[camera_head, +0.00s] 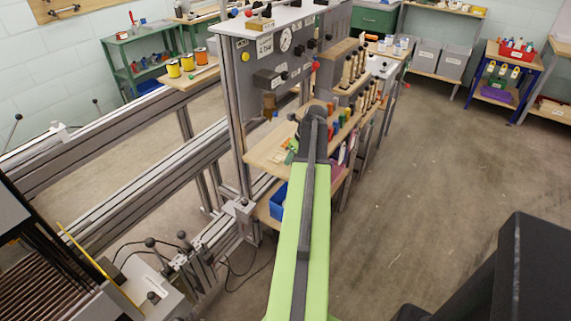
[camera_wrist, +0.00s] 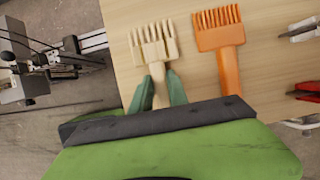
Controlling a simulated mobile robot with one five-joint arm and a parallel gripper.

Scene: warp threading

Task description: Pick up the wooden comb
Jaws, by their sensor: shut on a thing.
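The wooden comb (camera_wrist: 153,46) is pale, with several tines pointing to the top of the wrist view. Its handle lies between the two green fingertips of my gripper (camera_wrist: 160,86), which is shut on it. The comb is over the light wooden shelf top (camera_wrist: 270,75); I cannot tell whether it still touches the wood. In the head view my arm reaches to the wooden shelf (camera_head: 262,157), and the arm hides the comb and most of the gripper there.
An orange comb (camera_wrist: 220,37) lies just right of the wooden comb. A red-handled tool (camera_wrist: 305,91) and a metal tool (camera_wrist: 301,30) lie farther right. A grey panel (camera_head: 237,95) rises beside the shelf in the head view. The floor at right (camera_head: 440,170) is clear.

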